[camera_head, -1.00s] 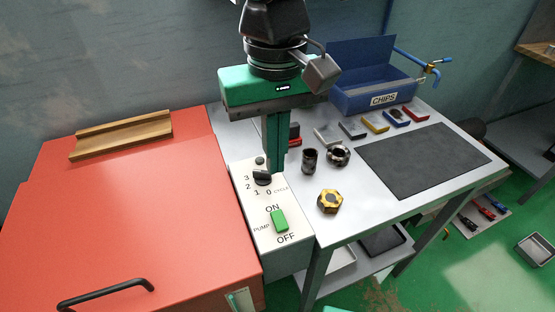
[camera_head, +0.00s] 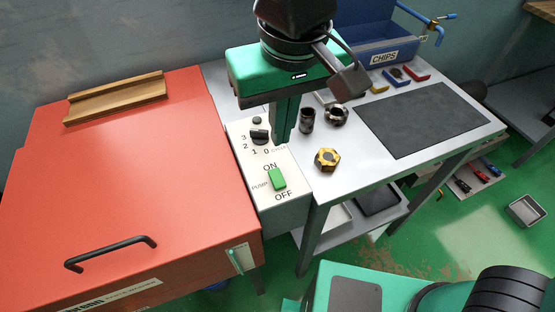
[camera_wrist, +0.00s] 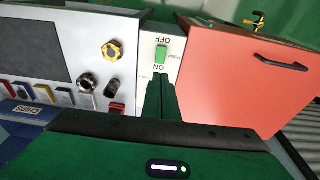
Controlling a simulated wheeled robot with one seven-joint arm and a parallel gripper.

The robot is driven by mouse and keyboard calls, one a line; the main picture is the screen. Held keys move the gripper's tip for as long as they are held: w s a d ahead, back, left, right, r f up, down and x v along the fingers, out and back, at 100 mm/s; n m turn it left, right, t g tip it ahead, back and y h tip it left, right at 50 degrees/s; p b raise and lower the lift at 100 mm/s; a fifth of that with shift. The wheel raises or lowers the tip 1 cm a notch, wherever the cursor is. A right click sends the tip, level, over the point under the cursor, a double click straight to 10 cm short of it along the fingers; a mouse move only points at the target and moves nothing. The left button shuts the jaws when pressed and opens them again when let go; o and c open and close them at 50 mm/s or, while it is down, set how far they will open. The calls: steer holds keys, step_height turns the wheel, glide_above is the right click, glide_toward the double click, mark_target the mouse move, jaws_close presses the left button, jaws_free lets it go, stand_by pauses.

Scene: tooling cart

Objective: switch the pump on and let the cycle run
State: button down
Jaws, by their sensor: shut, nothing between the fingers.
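The white control panel (camera_head: 241,147) carries the green pump switch (camera_head: 278,179), with ON printed above it and OFF below. I cannot tell which way the switch is tipped. The black cycle knob (camera_head: 260,136) sits higher on the panel, by the numbers 3, 2, 1, 0; its exact setting is unclear. My gripper (camera_head: 283,142) is shut and empty, pointing down over the panel's right edge, right of the knob and above the switch in the picture. In the wrist view the fingertips (camera_wrist: 161,76) end just short of the switch (camera_wrist: 161,54), and the knob is hidden.
A red cabinet (camera_head: 130,175) with a black handle stands left of the panel. On the grey table (camera_head: 345,184) at right are a gold hex part (camera_head: 327,159), two dark round parts, a dark mat (camera_head: 425,120) and a blue chips bin (camera_head: 345,57).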

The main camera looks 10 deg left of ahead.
mark_target(275, 173)
steer(key=f, duration=0.4)
steer(key=w+f, duration=0.1)
steer(key=f, duration=0.3)
steer(key=a+f, duration=0.1)
steer(key=f, duration=0.3)
steer(key=shift+w+a+f, duration=0.1)
steer(key=shift+w+f, duration=0.05)
steer(key=shift+w, duration=0.25)
